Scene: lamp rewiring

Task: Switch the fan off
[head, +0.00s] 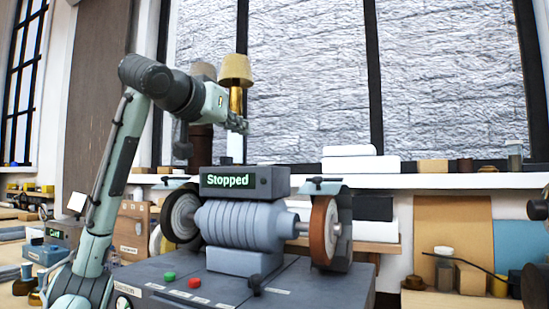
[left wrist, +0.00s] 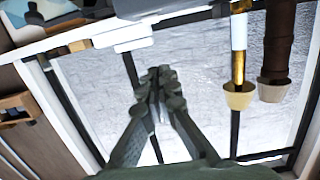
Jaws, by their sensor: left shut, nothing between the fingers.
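I cannot make out a fan in either view. A grey double-wheel grinder (head: 245,225) stands in the middle of the head view, and its display (head: 228,181) reads "Stopped". A green button (head: 169,276) and a red button (head: 194,283) sit on the bench top in front of it. A small round dial (head: 122,302) shows low on the bench front, partly cut off by the frame. My left gripper (head: 240,125) is raised above the grinder, in front of the window and lamps. In the left wrist view, its fingers (left wrist: 158,82) are closed and empty.
A lamp with a tan shade (head: 235,70) stands behind my left gripper. White folded stacks (head: 350,165) lie on the sill (head: 430,181). A box with a green display (head: 54,234) is at the left. Jars and blocks (head: 470,277) stand at the right.

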